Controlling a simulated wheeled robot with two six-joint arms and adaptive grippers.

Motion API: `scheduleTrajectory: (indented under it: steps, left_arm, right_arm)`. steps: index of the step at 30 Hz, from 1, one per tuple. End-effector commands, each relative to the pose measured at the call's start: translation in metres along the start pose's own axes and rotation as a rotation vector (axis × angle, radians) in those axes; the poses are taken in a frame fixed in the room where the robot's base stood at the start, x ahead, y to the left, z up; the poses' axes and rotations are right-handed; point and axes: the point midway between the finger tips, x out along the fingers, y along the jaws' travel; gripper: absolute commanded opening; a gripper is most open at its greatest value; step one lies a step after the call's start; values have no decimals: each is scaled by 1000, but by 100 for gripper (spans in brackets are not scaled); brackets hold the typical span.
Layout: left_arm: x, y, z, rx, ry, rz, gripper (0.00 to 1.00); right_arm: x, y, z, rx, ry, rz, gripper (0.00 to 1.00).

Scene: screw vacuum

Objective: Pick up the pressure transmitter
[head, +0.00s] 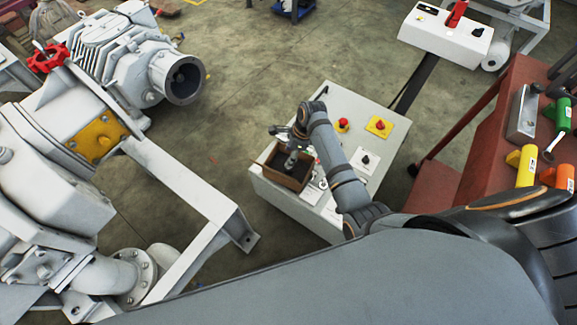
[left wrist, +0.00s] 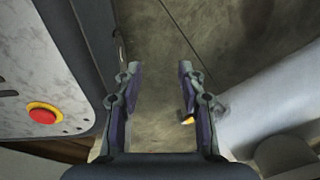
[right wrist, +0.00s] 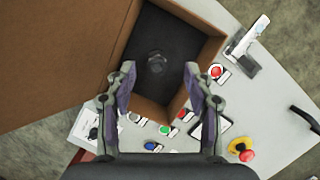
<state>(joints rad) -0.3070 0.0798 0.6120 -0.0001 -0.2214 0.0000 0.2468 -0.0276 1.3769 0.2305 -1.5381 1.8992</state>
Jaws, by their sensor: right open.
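The pressure transmitter appears to be the small dark object (right wrist: 155,63) lying on the dark floor of an open brown box (right wrist: 205,45) in the right wrist view. It is dim, so its details are hard to tell. In the head view the box (head: 285,178) sits on a grey control cabinet. My right gripper (right wrist: 160,70) is open and points into the box, with the object framed between its fingertips. I cannot tell how far above it they are. My left gripper (left wrist: 157,70) is open and empty in the left wrist view, over the floor.
The cabinet top carries red buttons on yellow bases (head: 379,126), several coloured buttons (right wrist: 165,131) and a metal piece (right wrist: 246,45) beside the box. White pump machinery (head: 75,110) stands on the left. A red cart (head: 480,135) with coloured handles stands on the right.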

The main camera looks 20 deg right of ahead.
Motion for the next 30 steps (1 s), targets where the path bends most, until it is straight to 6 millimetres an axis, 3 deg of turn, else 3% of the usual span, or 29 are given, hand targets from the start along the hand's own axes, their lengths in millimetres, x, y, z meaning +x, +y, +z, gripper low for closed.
scheduleTrajectory:
  steps: [5,11,15,22,30]
  left_arm:
    - [2,0,-11,-1,17,0,40]
    - [13,1,-13,-1,17,0,40]
    - [13,0,-29,-1,28,-2,40]
    - [12,0,-29,-1,23,-1,40]
    - [12,0,-28,-1,22,-1,40]
  right_arm:
    - [6,0,-1,-1,0,-2,53]
    - [39,4,-13,-1,1,0,53]
    - [54,3,-12,-2,1,-1,53]
    - [55,3,-11,-2,1,-2,53]
    - [55,4,-12,-1,1,-2,18]
